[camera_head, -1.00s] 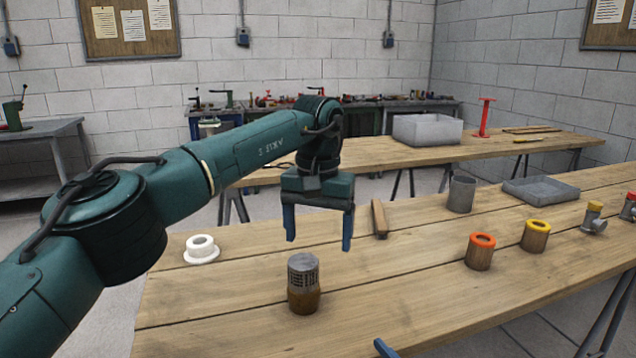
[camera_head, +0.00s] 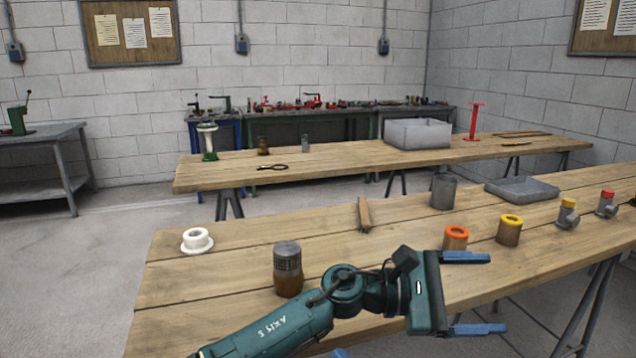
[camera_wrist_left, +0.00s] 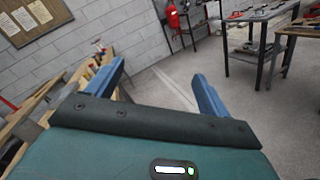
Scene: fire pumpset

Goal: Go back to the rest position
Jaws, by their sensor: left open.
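My left gripper (camera_head: 470,293) is low at the front of the near table in the head view, its arm coming in from the bottom. Its two blue fingers are spread wide, point right and hold nothing. The left wrist view shows the same fingers (camera_wrist_left: 160,85) apart, with floor and benches beyond them. A small blue piece at the bottom edge of the head view may belong to my right gripper, but too little shows to tell.
The near table (camera_head: 200,285) holds a white flanged ring (camera_head: 197,246), a strainer (camera_head: 288,270), a wooden bar (camera_head: 364,214), a grey cup (camera_head: 443,191), an orange-topped cylinder (camera_head: 455,239), a yellow-topped cylinder (camera_head: 509,230) and a grey tray (camera_head: 522,190). A grey bin (camera_head: 417,134) stands on the far table.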

